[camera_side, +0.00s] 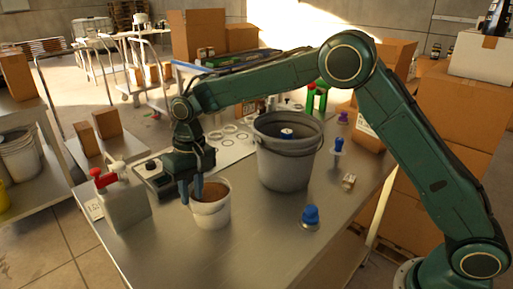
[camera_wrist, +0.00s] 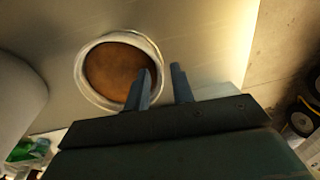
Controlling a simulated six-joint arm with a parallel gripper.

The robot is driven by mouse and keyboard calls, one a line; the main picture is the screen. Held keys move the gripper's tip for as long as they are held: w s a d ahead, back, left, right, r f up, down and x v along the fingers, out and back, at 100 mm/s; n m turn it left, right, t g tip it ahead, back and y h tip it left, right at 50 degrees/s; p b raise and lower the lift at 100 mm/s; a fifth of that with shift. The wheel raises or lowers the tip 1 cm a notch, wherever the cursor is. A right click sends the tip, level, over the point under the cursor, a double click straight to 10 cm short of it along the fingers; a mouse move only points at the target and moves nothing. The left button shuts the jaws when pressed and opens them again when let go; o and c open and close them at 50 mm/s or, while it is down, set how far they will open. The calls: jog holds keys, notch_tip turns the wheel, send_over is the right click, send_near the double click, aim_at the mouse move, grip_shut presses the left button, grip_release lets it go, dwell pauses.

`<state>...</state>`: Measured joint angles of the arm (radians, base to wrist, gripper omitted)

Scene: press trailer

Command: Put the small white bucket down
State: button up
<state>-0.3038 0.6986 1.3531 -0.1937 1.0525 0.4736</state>
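The small white bucket (camera_side: 211,212) stands upright on the metal table (camera_side: 262,240), near its front left part, and looks to rest on it. Brown material shows inside it. The bucket's pale round rim (camera_wrist: 80,76) also shows in the wrist view. My gripper (camera_side: 192,196) is at the bucket's left edge, pointing down. In the wrist view my gripper (camera_wrist: 161,78) has its fingers apart, one over the bucket's mouth and one outside the rim. A gap shows between the fingers, wider than the rim. The fingertips' depth is hard to tell.
A large grey bucket (camera_side: 284,165) stands just behind and right. A grey canister with a red cap (camera_side: 126,205) stands to the left. A blue-topped item (camera_side: 310,217) and a small block (camera_side: 348,181) lie to the right. The table's front middle is clear.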

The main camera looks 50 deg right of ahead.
notch_tip(320, 180, up, 12)
jog(key=d, duration=0.1)
dwell(0.5)
jog(key=shift+d, duration=0.1)
dwell(0.5)
jog(key=s+d+r+t, duration=0.1)
jog(key=s+d+r, duration=0.35)
jog(key=s, duration=0.35)
jog(key=s+d+r+t, duration=0.2)
jog(key=s+d+r, duration=0.2)
jog(key=s+d, duration=0.3)
jog(key=s+d+f+t, duration=0.1)
jog(key=s+d+f, duration=0.2)
jog(key=s, duration=0.6)
jog(key=s+d+f+t+h, duration=0.1)
jog(key=s+d+f, duration=0.2)
jog(key=s, duration=0.7)
jog(key=shift+d+f+t, duration=0.25)
jog(key=shift+d+t, duration=0.05)
jog(key=shift+d, duration=0.1)
